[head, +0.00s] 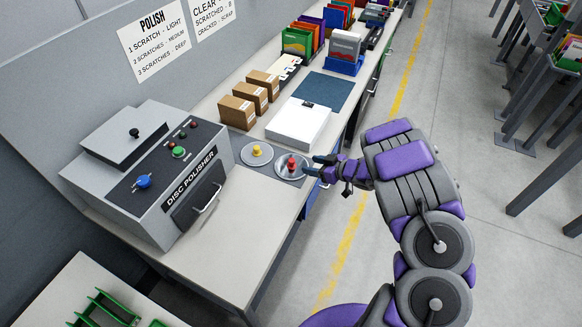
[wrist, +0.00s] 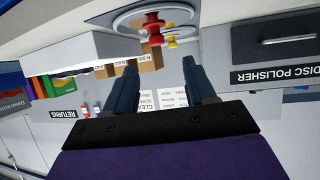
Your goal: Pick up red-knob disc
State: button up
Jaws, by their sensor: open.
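The red-knob disc (head: 292,166) lies flat on a grey mat near the bench's front edge, its red knob pointing up. My gripper (head: 315,167) is open and empty at the disc's right side, with its fingers pointing left toward the knob. In the wrist view, which is upside down, the gripper's two dark fingers (wrist: 161,78) are spread apart. The red knob (wrist: 153,27) shows beyond the fingertips near the top, not between them. Whether a finger touches the disc cannot be told.
A yellow-knob disc (head: 257,155) lies just left of the red one. The disc polisher (head: 165,172) stands at left. A white box (head: 298,123) and brown cartons (head: 250,95) sit behind. Bare bench (head: 235,235) lies in front of the mat.

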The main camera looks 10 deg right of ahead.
aim_at(292, 160)
jog(key=x, duration=0.5)
jog(key=shift+w+d+f+b, duration=0.1)
jog(key=shift+w+f+b, duration=0.1)
jog(key=shift+w+b, duration=0.15)
jog(key=shift+w+a+f, duration=0.2)
jog(key=shift+w+a, duration=0.1)
jog(key=shift+a, duration=0.2)
jog(key=x, duration=0.2)
jog(key=b+x, duration=0.1)
jog(key=x, duration=0.1)
jog(key=shift+d+f, duration=0.15)
jog(key=shift+f, duration=0.1)
jog(key=shift+w, duration=0.35)
jog(key=shift+c, duration=0.3)
grip_shut()
